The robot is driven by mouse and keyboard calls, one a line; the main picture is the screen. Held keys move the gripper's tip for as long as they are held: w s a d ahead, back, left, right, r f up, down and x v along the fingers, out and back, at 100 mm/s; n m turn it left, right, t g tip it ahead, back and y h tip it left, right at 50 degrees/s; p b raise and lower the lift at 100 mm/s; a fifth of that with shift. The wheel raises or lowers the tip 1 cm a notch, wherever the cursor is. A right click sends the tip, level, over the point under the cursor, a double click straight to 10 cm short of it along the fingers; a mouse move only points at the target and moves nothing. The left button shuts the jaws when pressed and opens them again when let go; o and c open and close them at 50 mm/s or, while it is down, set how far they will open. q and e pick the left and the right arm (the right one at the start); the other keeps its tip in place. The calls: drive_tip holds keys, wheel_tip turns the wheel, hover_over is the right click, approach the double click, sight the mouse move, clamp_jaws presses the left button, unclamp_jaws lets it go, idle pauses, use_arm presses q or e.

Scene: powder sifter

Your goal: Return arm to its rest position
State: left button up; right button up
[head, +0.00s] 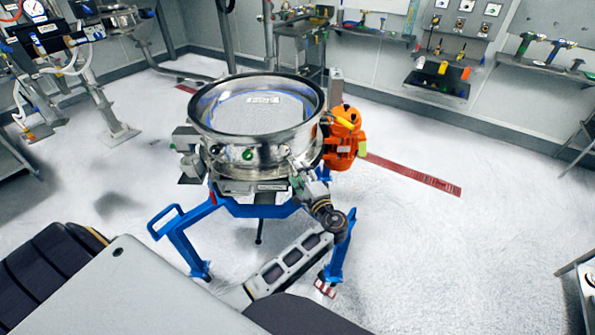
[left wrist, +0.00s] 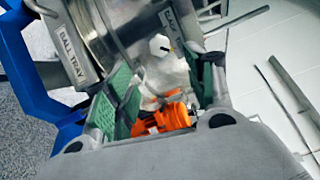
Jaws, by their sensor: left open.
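The powder sifter (head: 258,150) stands mid-floor, with a round steel drum on a blue frame (head: 250,207). An orange motor (head: 343,138) is on its right side. My left gripper (head: 310,188) is close to the drum's lower front right, with my arm reaching up from below. In the left wrist view its green-padded fingers (left wrist: 160,80) are apart. A white hexagonal knob (left wrist: 160,45) and an orange part (left wrist: 166,121) show between them. I see nothing clamped, but contact cannot be told. My right gripper is out of view.
The blue frame also rises close by in the left wrist view (left wrist: 32,75). Steel equipment (head: 80,70) stands at the back left. Wall shelves with tools (head: 540,62) are at the back right. The pale floor (head: 450,250) at right is clear.

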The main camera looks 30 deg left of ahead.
use_arm(q)
drive_tip(key=shift+f, duration=0.15)
idle(0.4)
drive_tip(key=s+d+f+m+g+h, duration=0.1)
drive_tip(key=s+f+h, duration=0.2)
drive_tip(key=f, duration=1.2)
drive_tip(key=s+d+f+m+g+h, duration=0.1)
drive_tip(key=s+f+g+h, duration=0.2)
drive_tip(key=f, duration=1.2)
drive_tip(key=s+d+f+n+g+h, duration=0.15)
drive_tip(key=s+f+h, duration=0.35)
drive_tip(key=s+f, duration=1.1)
drive_tip(key=s+f+n+g+h, duration=0.1)
drive_tip(key=s+f, duration=0.6)
drive_tip(key=s, duration=0.7)
drive_tip(key=s+f+n+g+h, duration=0.2)
drive_tip(key=s+f+n, duration=0.4)
drive_tip(key=s, duration=0.8)
wheel_tip(320, 180, down, 2)
drive_tip(key=shift+s+f+g, duration=0.1)
drive_tip(key=shift+s+g, duration=0.15)
drive_tip(key=shift+g, duration=0.4)
drive_tip(key=shift+w, duration=0.15)
